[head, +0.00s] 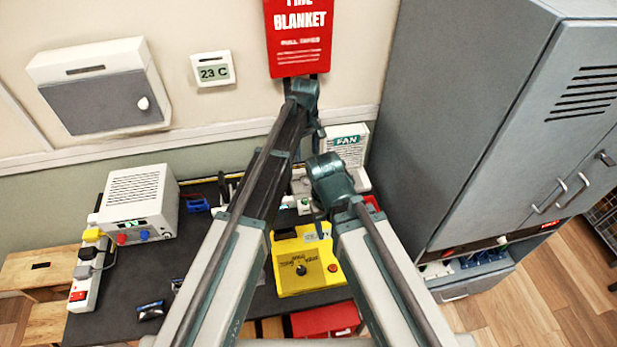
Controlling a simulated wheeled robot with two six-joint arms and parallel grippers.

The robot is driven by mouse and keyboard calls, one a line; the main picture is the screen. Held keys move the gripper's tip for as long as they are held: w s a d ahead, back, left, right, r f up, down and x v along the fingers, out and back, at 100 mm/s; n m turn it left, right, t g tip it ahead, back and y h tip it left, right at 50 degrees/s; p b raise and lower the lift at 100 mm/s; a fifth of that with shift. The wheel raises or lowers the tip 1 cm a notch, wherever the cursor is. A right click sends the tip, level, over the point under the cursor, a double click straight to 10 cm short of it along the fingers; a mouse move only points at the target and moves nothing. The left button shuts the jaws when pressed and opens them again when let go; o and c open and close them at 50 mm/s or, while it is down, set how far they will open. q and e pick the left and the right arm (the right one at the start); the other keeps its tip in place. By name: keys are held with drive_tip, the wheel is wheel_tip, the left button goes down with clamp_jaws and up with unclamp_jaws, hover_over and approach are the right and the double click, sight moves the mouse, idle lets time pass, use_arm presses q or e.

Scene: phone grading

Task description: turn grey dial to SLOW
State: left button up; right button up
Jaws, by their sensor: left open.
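A white fan unit marked FAN (345,141) stands at the back of the dark table, partly covered by my arms. I cannot make out a grey dial or the word SLOW on it. A yellow box (318,277) in front carries a dark round dial (301,270) with small print around it. My left gripper (319,136) is open and empty, at the far end of my left arm, by the fan's left edge in the picture. My right arm bends in front of the fan's base, and its gripper is hidden.
A white power supply (139,205) and a power strip (87,268) stand at the table's left. A red fire blanket pouch (299,38) hangs on the wall. A tall grey cabinet (480,110) bounds the right. A red box (325,320) lies at the front.

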sight(307, 181)
use_arm(q)
wheel_tip(307, 181, down, 14)
drive_tip(key=b, duration=1.3)
drive_tip(key=shift+r, duration=0.1)
use_arm(e)
wheel_tip(307, 181, down, 14)
drive_tip(key=shift+r, duration=0.15)
use_arm(q)
clamp_jaws()
